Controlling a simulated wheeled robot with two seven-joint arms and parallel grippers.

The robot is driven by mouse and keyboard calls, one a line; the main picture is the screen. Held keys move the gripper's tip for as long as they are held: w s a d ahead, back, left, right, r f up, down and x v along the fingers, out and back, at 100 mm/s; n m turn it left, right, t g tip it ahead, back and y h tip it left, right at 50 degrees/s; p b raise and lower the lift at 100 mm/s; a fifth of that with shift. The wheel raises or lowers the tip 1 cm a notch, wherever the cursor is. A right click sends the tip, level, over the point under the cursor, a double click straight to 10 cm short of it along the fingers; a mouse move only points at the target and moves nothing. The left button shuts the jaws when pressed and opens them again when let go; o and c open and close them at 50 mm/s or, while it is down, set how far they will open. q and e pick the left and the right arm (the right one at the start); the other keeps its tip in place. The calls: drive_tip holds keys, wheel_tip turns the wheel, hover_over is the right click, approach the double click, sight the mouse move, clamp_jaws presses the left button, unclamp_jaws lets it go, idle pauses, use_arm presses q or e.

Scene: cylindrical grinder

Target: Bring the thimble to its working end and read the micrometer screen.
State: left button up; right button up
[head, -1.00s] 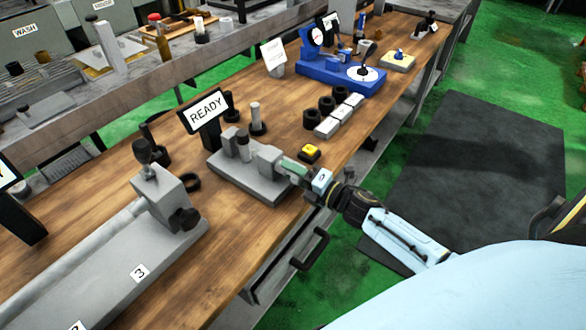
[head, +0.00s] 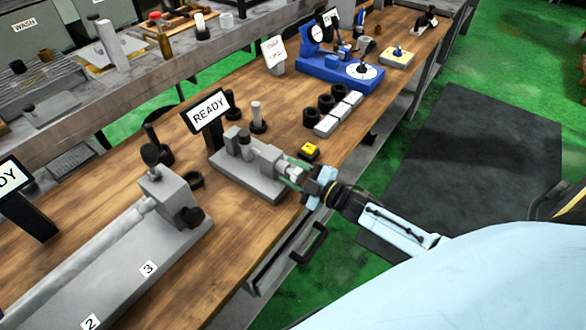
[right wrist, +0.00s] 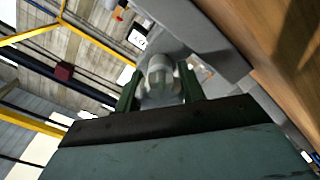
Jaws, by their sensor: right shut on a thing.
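The bench micrometer (head: 252,180) is a grey base with upright posts on the wooden bench. Its dark-framed screen (head: 209,110) stands behind it and reads "READY". My right gripper (head: 292,174) is at the micrometer's right end, its green fingers closed around the grey thimble. In the right wrist view the rounded grey thimble (right wrist: 160,78) sits between the two fingers, with the grey base beyond. The fingers hide part of the thimble in the head view. My left gripper is not in view.
White blocks (head: 338,114) and black rings stand farther back, before a blue gauge stand (head: 340,75). A long grey fixture (head: 140,250) fills the front left. Drawers are below the bench edge.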

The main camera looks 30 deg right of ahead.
drive_tip(key=m, duration=0.3)
drive_tip(key=shift+p, duration=0.4)
drive_tip(key=shift+m, duration=1.5)
drive_tip(key=o, duration=1)
drive_tip(key=shift+s, duration=0.1)
drive_tip(key=v, duration=1.3)
drive_tip(key=shift+s+d+f+p, duration=0.1)
drive_tip(key=shift+d+p, duration=0.05)
drive_tip(key=shift+p, duration=0.2)
